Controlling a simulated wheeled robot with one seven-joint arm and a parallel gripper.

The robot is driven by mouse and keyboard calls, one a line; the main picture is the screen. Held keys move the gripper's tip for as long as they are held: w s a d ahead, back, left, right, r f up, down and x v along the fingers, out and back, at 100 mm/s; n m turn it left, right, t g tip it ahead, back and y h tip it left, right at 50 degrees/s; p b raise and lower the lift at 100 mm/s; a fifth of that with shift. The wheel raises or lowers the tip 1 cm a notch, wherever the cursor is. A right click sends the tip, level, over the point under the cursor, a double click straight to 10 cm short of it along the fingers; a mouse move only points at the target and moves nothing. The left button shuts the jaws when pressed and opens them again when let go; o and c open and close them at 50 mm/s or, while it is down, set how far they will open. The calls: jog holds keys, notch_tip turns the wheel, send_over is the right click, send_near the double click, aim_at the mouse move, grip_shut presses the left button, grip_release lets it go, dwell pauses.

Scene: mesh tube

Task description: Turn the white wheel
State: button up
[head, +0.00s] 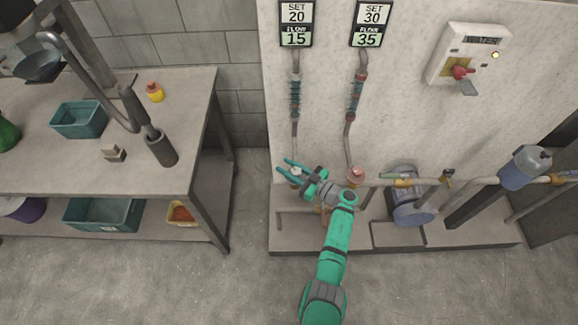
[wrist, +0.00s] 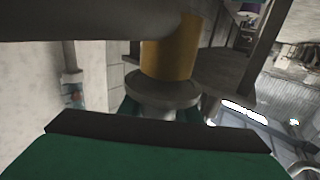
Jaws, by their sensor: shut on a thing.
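The white wheel (head: 296,173) sits low on the left pipe, below the "SET 20 / FLOW 15" sign. It is small and partly covered by my gripper (head: 291,171), whose teal fingers lie on either side of it. My gripper is shut on the wheel. In the wrist view, teal finger parts show on both sides of a pale piece (wrist: 160,113) under a grey disc and a brass-coloured cylinder. Much of the grip is hidden there by my own dark and green parts.
A reddish wheel (head: 355,174) sits on the right pipe. The signs read 15 (head: 296,24) and 35 (head: 372,24). A pump (head: 410,200) and pipes stand to the right. A workbench (head: 205,125) with bins stands at left, with open floor in front.

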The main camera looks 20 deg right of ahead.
jog(key=shift+s+n+g+y, duration=0.2)
jog(key=shift+n+g+y, duration=0.6)
jog(key=shift+y, duration=0.2)
jog(key=shift+a, duration=0.1)
jog(key=o, duration=1.1)
jog(key=shift+c, duration=0.2)
jog(key=v, duration=1)
jog(key=shift+s+d, duration=0.25)
jog(key=shift+d, duration=0.05)
